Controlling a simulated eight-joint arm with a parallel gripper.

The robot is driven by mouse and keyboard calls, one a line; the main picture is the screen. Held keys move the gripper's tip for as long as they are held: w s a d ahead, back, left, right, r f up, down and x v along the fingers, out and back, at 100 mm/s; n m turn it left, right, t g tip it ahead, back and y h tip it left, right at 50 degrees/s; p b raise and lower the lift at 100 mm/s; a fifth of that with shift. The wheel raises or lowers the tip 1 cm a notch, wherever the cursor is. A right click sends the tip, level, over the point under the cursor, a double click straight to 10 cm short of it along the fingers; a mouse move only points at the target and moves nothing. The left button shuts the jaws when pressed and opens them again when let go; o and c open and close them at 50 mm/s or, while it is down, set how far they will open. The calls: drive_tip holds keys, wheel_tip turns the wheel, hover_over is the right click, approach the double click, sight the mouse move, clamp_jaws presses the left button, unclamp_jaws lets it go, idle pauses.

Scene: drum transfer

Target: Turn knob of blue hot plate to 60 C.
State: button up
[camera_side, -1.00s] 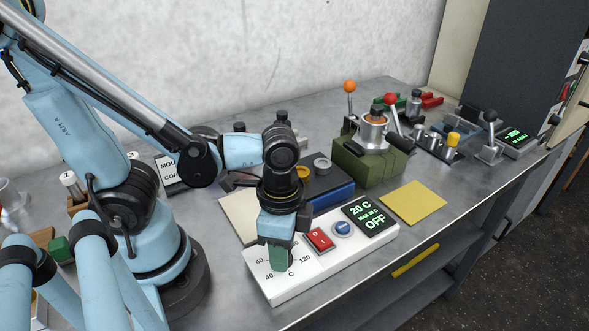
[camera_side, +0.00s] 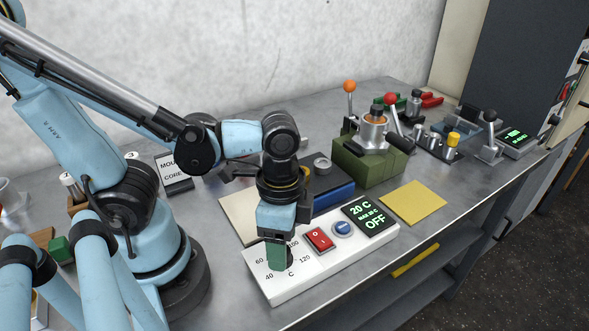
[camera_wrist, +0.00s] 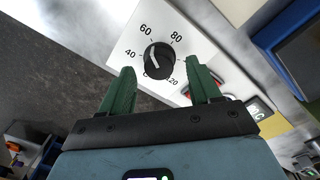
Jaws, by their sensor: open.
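The white control panel (camera_side: 325,262) of the hot plate lies on the bench, with a dial marked 40, 60, 80 and 120. Its black round knob (camera_wrist: 160,61) shows in the wrist view, with a pale pointer line on its left part, toward the 40 to 60 side. My gripper (camera_wrist: 160,66) has two green fingers, open, one on each side of the knob and apart from it in the picture. In the side view my gripper (camera_side: 280,268) points down over the dial and hides most of the knob. The display (camera_side: 369,214) reads 20 C and OFF.
A red switch (camera_side: 320,240) and a blue button (camera_side: 343,228) sit beside the dial. A blue block (camera_side: 333,198) stands behind the panel. A green box with levers (camera_side: 366,165) is further back. A yellow sheet (camera_side: 413,203) lies at the right.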

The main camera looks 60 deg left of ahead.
wheel_tip(320, 180, up, 10)
drive_tip(key=shift+a+r, duration=0.15)
idle(0.6)
drive_tip(key=shift+w, duration=0.1)
drive_tip(key=w+a+f+n+t, duration=0.2)
drive_tip(key=w+a+n+t, duration=0.5)
drive_tip(key=w+a+n, duration=0.1)
drive_tip(key=shift+w+a+n, duration=0.15)
drive_tip(key=shift+w+n, duration=0.15)
drive_tip(key=shift+w, duration=0.45)
